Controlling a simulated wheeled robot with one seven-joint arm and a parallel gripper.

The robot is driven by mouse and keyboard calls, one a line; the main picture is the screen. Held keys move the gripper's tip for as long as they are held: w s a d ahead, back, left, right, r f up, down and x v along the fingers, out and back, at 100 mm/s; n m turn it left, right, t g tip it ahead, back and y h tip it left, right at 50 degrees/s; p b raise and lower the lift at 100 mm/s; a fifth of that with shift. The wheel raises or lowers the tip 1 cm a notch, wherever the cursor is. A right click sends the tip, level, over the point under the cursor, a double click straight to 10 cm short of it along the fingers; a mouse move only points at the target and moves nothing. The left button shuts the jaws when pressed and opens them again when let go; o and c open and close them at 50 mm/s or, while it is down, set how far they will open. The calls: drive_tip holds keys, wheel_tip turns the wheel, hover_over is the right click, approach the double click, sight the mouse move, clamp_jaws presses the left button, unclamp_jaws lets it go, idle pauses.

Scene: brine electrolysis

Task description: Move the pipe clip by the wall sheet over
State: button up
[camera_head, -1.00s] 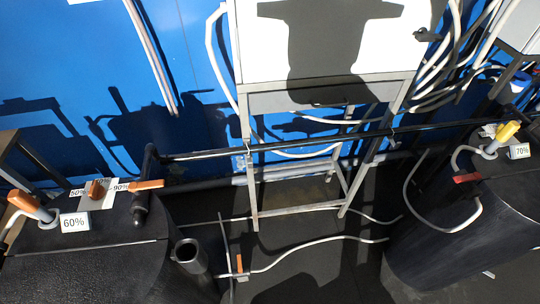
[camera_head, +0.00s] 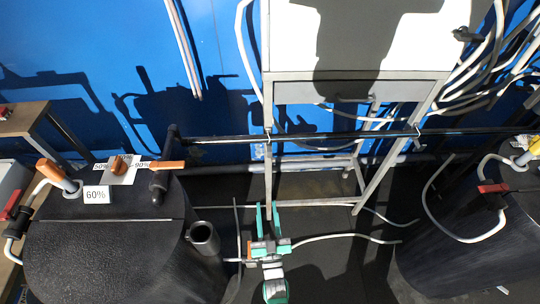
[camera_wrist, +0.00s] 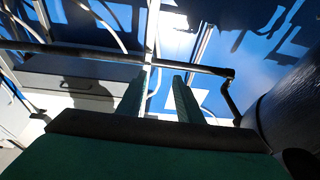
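A small pale clip (camera_head: 268,134) appears on the pipe at the left leg of the grey frame, and another (camera_head: 417,131) sits farther right. I cannot tell which is the clip by the wall sheet. My gripper (camera_head: 268,207) has two teal fingers, apart with nothing between them, below the pipe in the head view. In the wrist view the open fingers (camera_wrist: 158,80) point toward the pipe (camera_wrist: 100,54); whether a clip lies between them is unclear.
A black drum (camera_head: 110,245) with a 60% label (camera_head: 96,195) stands left, and another drum (camera_head: 460,225) stands right. A white hose (camera_head: 335,237) lies on the dark floor. The grey frame's legs (camera_head: 375,190) stand behind my gripper.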

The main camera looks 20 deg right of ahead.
drive_tip(key=m+t+h, duration=0.1)
drive_tip(key=h, duration=0.1)
approach(269, 155)
wheel_tip(269, 155, down, 4)
drive_tip(key=w, duration=0.1)
drive_tip(key=x, duration=1.1)
drive_tip(key=shift+w+d+r, duration=0.15)
drive_tip(key=shift+d, duration=0.15)
drive_tip(key=shift+c, duration=0.4)
clamp_jaws()
